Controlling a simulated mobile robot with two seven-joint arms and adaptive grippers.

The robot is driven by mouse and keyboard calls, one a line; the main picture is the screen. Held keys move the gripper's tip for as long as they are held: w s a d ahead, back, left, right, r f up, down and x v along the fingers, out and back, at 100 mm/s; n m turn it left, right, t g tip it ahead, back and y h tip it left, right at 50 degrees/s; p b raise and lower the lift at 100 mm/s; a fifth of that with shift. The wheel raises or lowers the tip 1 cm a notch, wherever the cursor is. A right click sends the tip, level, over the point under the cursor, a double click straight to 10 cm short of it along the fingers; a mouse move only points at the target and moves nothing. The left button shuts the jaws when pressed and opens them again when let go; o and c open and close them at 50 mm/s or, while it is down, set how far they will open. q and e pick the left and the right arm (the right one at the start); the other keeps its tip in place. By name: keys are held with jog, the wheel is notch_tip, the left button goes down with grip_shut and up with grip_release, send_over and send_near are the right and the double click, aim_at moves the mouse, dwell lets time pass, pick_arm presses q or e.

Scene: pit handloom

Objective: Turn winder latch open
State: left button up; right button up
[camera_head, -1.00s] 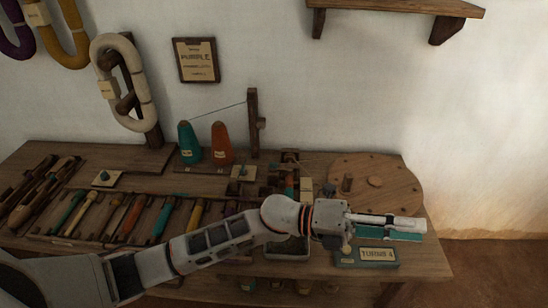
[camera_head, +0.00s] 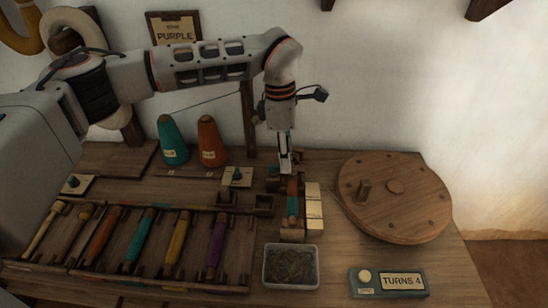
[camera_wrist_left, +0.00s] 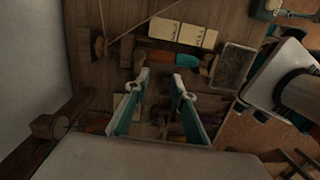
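The winder (camera_head: 291,236) stands at the back middle of the bench, with a teal and orange bobbin (camera_head: 292,203) lying in its wooden blocks. The bobbin also shows in the wrist view (camera_wrist_left: 172,58), just beyond the fingertips. I cannot clearly pick out the latch among the small dark wooden parts. My left gripper (camera_head: 286,169) points down over the back end of the winder. In the wrist view its two teal-lined fingers (camera_wrist_left: 160,80) are apart with nothing held between them. Whether they touch the winder cannot be told. My right gripper is not in view.
A round wooden wheel (camera_head: 395,222) is right of the winder. A tray of dark bits (camera_head: 291,283) and a "TURNS 4" box (camera_head: 388,297) are in front. A rack of coloured bobbins (camera_head: 150,282) lies left. Teal (camera_head: 172,141) and orange (camera_head: 211,143) cones stand behind.

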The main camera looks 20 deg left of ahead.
aim_at(273, 166)
pick_arm(q)
jog(key=shift+t+y, duration=0.3)
jog(key=shift+y, duration=0.3)
jog(key=w+a, duration=0.1)
jog(key=a+r, duration=0.1)
jog(key=a, duration=0.1)
jog(key=w+a, duration=0.1)
jog(key=shift+w+a+r, duration=0.15)
jog(key=shift+w+r, duration=0.2)
jog(key=shift+r, duration=0.05)
notch_tip(273, 166, down, 8)
jog(key=shift+r+b, duration=0.15)
jog(key=shift+b, duration=0.9)
jog(key=shift+r, duration=0.1)
grip_shut()
